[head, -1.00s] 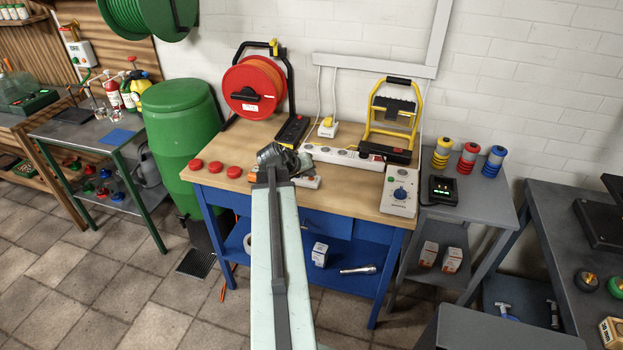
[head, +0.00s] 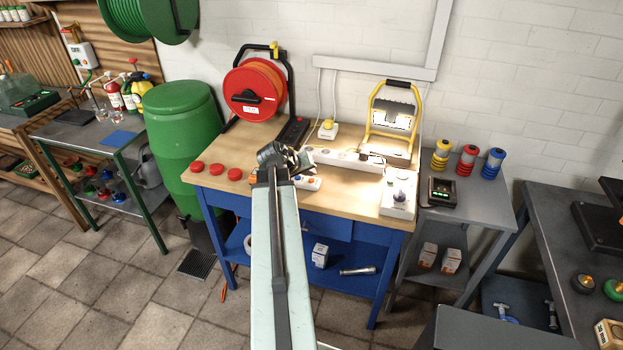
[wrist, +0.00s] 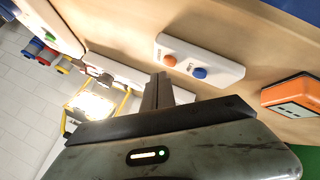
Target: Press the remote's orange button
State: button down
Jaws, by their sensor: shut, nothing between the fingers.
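The remote (wrist: 185,66) is a small white box on the wooden workbench, with a round orange button (wrist: 169,60) and a round blue button (wrist: 199,73). In the head view the remote (head: 314,184) shows just right of my gripper, partly hidden by it. My gripper (head: 304,160) is shut and empty above the bench. In the wrist view its dark fingertips (wrist: 158,80) appear just below the orange button in the picture, apart from it. The work lamp (head: 394,116) at the back of the bench is lit.
A white power strip (head: 340,157) lies behind the remote. A white box with a knob (head: 399,198) sits at the bench's right end. Red caps (head: 215,170) line the left front. An orange-cased object (wrist: 292,96) lies near the remote in the wrist view.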

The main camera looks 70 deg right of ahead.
aim_at(310, 181)
notch_tip(310, 181, up, 5)
jog(key=p, duration=0.5)
jog(key=shift+r, duration=0.1)
dwell(0.7)
